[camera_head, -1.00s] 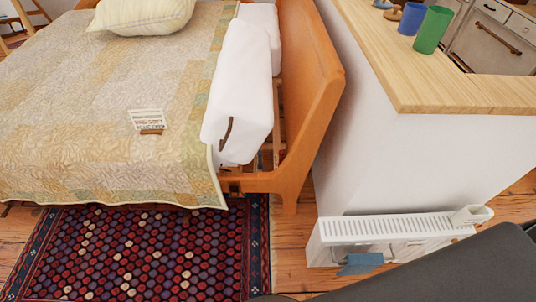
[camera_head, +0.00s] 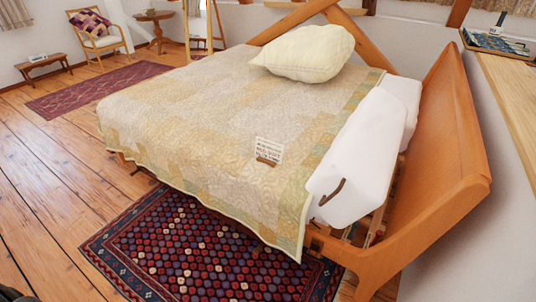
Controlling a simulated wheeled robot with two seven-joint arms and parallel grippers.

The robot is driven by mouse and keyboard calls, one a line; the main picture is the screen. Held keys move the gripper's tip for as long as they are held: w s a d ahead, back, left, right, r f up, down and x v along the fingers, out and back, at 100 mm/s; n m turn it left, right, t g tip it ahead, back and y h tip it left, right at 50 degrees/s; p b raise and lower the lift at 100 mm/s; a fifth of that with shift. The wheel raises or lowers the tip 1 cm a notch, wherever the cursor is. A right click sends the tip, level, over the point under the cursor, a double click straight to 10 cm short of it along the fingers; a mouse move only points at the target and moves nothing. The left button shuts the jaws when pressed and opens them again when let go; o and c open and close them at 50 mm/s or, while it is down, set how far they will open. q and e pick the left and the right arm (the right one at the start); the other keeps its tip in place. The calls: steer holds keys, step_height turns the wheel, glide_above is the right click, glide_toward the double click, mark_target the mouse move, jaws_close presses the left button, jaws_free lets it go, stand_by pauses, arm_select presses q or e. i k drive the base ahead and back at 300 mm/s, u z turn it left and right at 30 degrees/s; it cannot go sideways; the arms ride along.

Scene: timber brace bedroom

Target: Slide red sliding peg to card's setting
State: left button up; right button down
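A small white card (camera_head: 269,148) with red and dark print stands in a brown wooden holder (camera_head: 267,161) on the quilted bed (camera_head: 200,120). The print is too small to read in full. I cannot make out a red sliding peg in this view. Neither of my grippers is in view.
A cream pillow (camera_head: 304,52) lies at the bed's back. White cushions (camera_head: 360,160) line its right side by the wooden end board (camera_head: 435,170). A patterned rug (camera_head: 205,245) lies in front. A chair (camera_head: 96,33) and low bench (camera_head: 43,66) stand far left, with open floor (camera_head: 45,150) before them.

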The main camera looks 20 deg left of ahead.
mark_target(379, 233)
steer(key=k, duration=0.5)
steer(key=u, duration=0.9)
steer(key=i, duration=0.75)
steer(key=z, duration=0.75)
